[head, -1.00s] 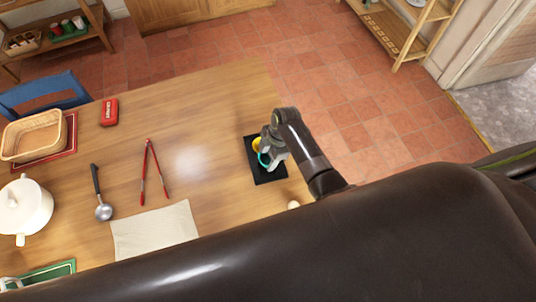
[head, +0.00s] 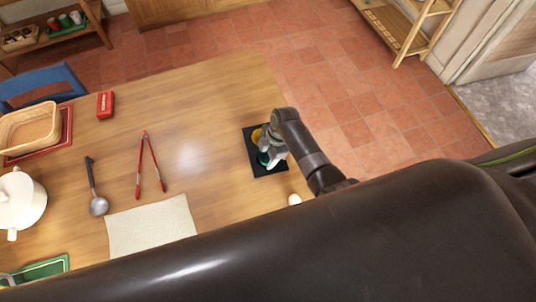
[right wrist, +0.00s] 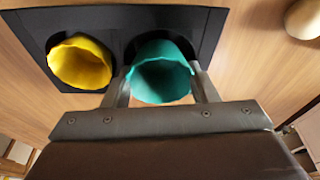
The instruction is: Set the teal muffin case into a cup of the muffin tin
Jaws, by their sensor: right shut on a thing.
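The teal muffin case (right wrist: 162,75) is between the fingers of my right gripper (right wrist: 162,88), which is shut on it. In the right wrist view it is over a cup of the black muffin tin (right wrist: 218,30), with the dark cup edge showing around its far side. I cannot tell how deep it sits. A yellow muffin case (right wrist: 78,62) is in the cup beside it. In the head view my right gripper (head: 272,152) is over the tin (head: 252,163), and the teal case (head: 264,159) is partly hidden by it. My left gripper is not in view.
An egg-like pale object (head: 295,199) lies near the tin. Red tongs (head: 140,175), a ladle (head: 98,205), a cloth (head: 152,226), a white pot (head: 20,203) and a basket (head: 30,128) are further left. The table between tongs and tin is clear.

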